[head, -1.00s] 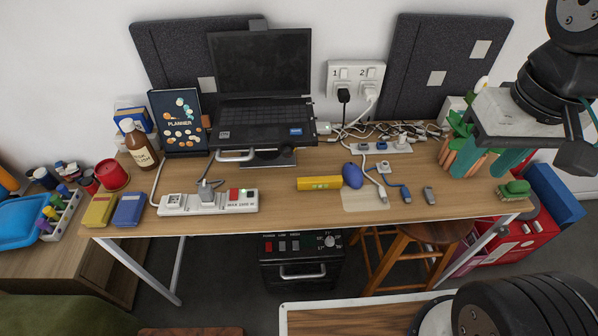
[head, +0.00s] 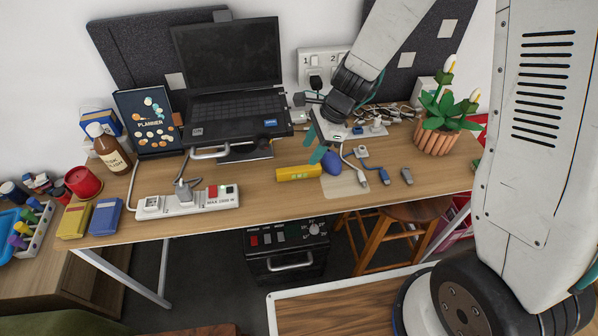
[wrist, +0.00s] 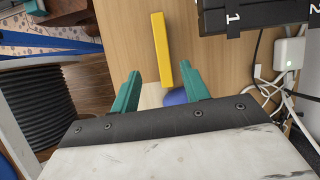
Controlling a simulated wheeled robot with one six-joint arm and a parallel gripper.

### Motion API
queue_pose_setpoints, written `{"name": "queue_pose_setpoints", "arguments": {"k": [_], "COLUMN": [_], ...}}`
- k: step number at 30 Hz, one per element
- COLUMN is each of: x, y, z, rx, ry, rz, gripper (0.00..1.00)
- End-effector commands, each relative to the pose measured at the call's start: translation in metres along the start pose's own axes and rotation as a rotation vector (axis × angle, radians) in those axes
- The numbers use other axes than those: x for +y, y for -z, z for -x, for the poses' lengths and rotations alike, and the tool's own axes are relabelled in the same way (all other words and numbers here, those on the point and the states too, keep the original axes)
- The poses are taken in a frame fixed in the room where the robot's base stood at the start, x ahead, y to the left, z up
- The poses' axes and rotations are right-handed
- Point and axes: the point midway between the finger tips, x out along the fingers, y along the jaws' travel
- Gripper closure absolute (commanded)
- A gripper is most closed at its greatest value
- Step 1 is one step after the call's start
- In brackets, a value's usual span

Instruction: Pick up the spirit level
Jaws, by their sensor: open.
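The yellow spirit level (head: 299,173) lies flat on the wooden desk, left of a blue mouse (head: 332,163). In the wrist view the spirit level (wrist: 161,48) runs away from me, its near end in line with the gap between my fingers. My gripper (head: 318,154) is above the desk near the level's right end and the mouse. In the wrist view my gripper (wrist: 160,70) has its two teal fingers apart with nothing held. The mouse also shows between them (wrist: 175,97), partly hidden by the gripper body.
A laptop (head: 233,85) stands behind the level. A power strip (head: 186,202) lies to the left, another (head: 352,131) behind my gripper with tangled cables. USB sticks and connectors (head: 384,176) lie right of the mouse. A potted plant (head: 438,135) stands at the right. Desk in front of the level is clear.

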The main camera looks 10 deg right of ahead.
Motion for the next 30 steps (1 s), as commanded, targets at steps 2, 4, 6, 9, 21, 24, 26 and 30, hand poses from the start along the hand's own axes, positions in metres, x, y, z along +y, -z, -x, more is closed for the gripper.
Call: {"name": "queue_pose_setpoints", "arguments": {"k": [2, 4, 6, 9, 21, 24, 26, 30], "x": [-0.002, -0.003, -0.004, -0.003, -0.004, -0.005, -0.005, -0.005], "y": [0.003, 0.004, 0.005, 0.004, 0.001, 0.001, 0.001, 0.001], "z": [-0.011, -0.019, -0.027, -0.038, -0.089, -0.092, -0.093, -0.092], "rx": [0.003, 0.004, 0.004, 0.004, 0.004, 0.004, 0.004, 0.004], "ry": [-0.002, -0.004, -0.003, -0.004, -0.004, -0.001, -0.001, -0.001], "rz": [-0.041, -0.06, -0.066, -0.065, -0.063, -0.062, -0.061, -0.061], "gripper": [0.55, 0.55, 0.55, 0.55, 0.55, 0.55, 0.55, 0.57]}}
